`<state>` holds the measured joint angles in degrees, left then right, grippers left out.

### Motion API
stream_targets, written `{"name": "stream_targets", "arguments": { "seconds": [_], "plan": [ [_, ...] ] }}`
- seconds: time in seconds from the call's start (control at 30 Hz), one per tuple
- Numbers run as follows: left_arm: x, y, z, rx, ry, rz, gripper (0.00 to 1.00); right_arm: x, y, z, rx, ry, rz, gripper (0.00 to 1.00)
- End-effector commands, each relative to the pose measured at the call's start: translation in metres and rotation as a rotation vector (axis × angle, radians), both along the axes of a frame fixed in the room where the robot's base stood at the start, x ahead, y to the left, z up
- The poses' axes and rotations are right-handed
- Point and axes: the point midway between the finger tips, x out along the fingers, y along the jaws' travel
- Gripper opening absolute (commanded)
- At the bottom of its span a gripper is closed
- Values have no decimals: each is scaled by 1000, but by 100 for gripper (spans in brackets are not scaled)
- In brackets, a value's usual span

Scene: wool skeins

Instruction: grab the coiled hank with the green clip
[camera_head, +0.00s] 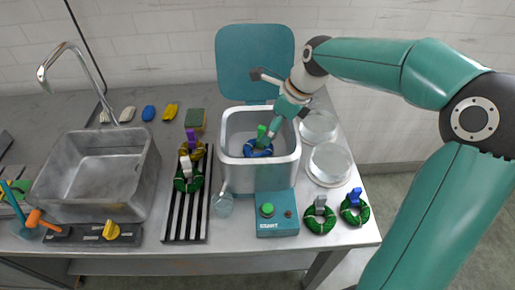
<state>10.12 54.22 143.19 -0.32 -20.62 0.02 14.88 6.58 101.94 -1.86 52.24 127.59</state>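A blue coiled hank (258,151) with a green clip (262,133) lies inside the open square metal tub (227,165). The clip points up. My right gripper (272,126) reaches down into the tub's opening from the upper right, its tip close beside the clip. The fingers are small and partly hidden, so I cannot tell whether they touch the clip or are open or shut. My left gripper is not in view.
A yellow hank (202,152) with a purple clip and a green hank (181,184) with a white clip lie on the slatted rack (172,215). Two green hanks (320,225) (354,216) lie front right. The raised teal lid (240,55) stands behind the tub; glass dishes (330,164) stand right.

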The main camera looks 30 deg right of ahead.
Motion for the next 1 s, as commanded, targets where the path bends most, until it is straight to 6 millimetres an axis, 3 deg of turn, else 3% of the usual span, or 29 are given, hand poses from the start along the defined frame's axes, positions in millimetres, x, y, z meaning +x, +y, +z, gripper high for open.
{"name": "stream_targets", "arguments": {
  "seconds": [0.03, 0.2, 0.47, 0.8, 1.0],
  "plan": [
    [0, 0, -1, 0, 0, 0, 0, 3, 4, -12, 1, 6, 3, 100],
    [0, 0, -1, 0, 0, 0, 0, 12, 9, -35, 1, 2, 2, 100],
    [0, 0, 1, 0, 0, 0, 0, 19, 14, -48, 1, 2, 3, 100],
    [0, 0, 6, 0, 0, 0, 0, 37, 28, -85, 1, 2, 4, 100],
    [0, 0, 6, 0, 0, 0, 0, 38, 28, -88, 0, -1, 3, 100]
  ]
}}
